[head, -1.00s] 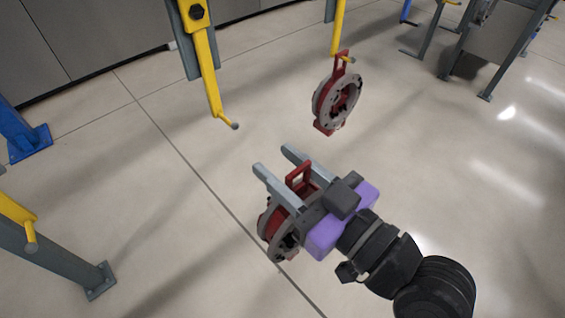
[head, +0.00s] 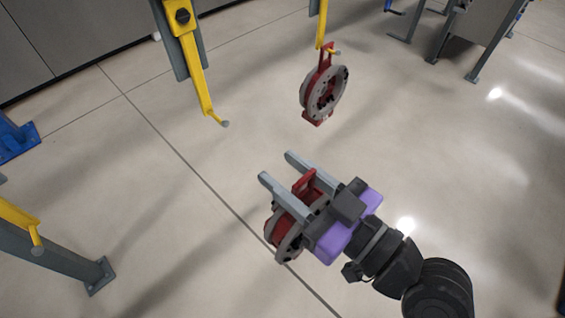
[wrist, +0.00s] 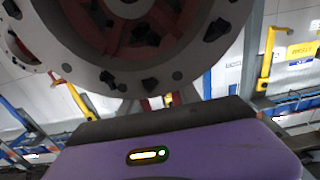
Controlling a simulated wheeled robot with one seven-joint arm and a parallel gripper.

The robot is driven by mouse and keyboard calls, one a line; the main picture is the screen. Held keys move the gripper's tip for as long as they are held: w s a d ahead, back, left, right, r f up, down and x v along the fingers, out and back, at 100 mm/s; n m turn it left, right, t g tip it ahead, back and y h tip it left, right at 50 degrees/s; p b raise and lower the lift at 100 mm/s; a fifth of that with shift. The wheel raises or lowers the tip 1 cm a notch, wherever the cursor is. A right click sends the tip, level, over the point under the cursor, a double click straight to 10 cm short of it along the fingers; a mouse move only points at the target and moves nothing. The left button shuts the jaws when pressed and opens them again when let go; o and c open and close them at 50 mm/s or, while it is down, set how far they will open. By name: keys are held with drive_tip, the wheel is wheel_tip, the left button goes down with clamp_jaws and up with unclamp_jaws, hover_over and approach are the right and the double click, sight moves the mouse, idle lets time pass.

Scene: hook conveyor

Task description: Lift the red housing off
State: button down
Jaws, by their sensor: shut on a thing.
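A red housing with a grey ring (head: 287,228) is held by my gripper (head: 276,166), whose two long grey fingers lie on either side of the housing's red handle. The housing hangs clear of any hook, above the floor. In the wrist view the housing (wrist: 140,75) fills the upper left, with its grey ring and red spokes close to the camera. A second red housing with a grey ring (head: 325,93) hangs by its handle from a yellow hook (head: 322,25) at top centre.
A yellow hook (head: 200,85) at upper left is empty. Another empty yellow hook (head: 20,215) stands at the left on a grey post (head: 60,255). A grey-legged stand (head: 475,40) is at upper right. The floor between is clear.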

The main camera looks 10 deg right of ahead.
sight(313, 207)
drive_tip(key=shift+r+p+v, duration=0.2)
drive_tip(key=shift+p+v, duration=0.8)
drive_tip(key=shift+v, duration=0.6)
drive_tip(key=shift+s+d, duration=0.1)
drive_tip(key=shift+p+v, duration=0.6)
drive_tip(key=shift+v, duration=0.35)
drive_tip(key=shift+p+v, duration=0.7)
drive_tip(key=shift+v, duration=1.75)
